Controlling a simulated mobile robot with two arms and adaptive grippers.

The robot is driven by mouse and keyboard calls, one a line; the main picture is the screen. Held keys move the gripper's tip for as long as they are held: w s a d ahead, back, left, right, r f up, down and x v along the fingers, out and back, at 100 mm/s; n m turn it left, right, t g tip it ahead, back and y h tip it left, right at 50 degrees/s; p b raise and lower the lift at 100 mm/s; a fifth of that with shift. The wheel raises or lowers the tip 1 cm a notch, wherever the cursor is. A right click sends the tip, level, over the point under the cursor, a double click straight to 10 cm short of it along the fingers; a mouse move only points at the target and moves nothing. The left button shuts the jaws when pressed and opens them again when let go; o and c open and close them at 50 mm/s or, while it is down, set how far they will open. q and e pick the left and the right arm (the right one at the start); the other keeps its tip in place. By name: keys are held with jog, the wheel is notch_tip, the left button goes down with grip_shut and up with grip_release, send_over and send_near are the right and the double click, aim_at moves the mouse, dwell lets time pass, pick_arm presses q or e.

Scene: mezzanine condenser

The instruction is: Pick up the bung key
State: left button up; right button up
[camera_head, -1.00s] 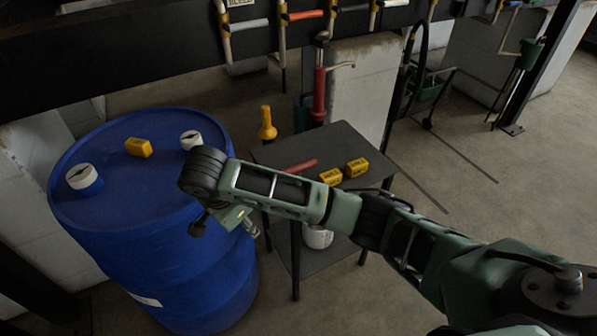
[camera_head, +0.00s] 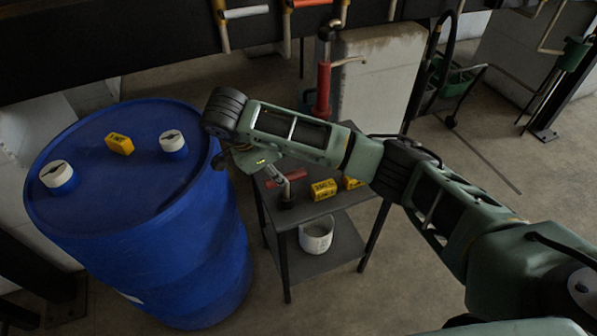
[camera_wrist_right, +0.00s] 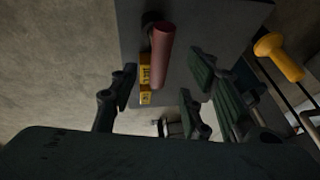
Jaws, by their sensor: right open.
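A red bar or handle (camera_head: 288,178), which looks like the bung key, lies on the dark top of the small cart (camera_head: 335,204). In the right wrist view the red handle (camera_wrist_right: 162,50) stands out ahead, between and beyond the spread fingers of my right gripper (camera_wrist_right: 162,95). The gripper is open and empty, apart from the handle. The far end of the handle is hard to make out. My left gripper is not in view.
Yellow boxes (camera_head: 323,189) lie on the cart top beside the handle. A white bucket (camera_head: 316,234) stands on the lower shelf. A blue drum (camera_head: 110,205) with white caps and a yellow box stands at the left. A red pump-like post (camera_head: 323,90) rises behind the cart.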

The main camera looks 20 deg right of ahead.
aim_at(285, 175)
jog(key=shift+w+d+f, duration=0.1)
jog(key=shift+d+f, duration=0.15)
jog(key=shift+f, duration=0.55)
jog(key=shift+w+d+f, duration=0.1)
jog(key=shift+d+f, duration=0.05)
jog(key=shift+f, duration=0.55)
jog(key=x, duration=0.3)
jog(key=shift+w+d+f+p, duration=0.15)
jog(key=shift+d+f+p, duration=0.15)
jog(key=shift+p, duration=0.05)
jog(key=shift+f, duration=0.2)
jog(key=shift+c, duration=0.5)
jog(key=c, duration=0.4)
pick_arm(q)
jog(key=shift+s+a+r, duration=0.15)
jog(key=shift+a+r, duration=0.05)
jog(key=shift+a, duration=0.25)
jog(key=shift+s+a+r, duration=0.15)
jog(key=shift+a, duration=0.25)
pick_arm(e)
grip_shut()
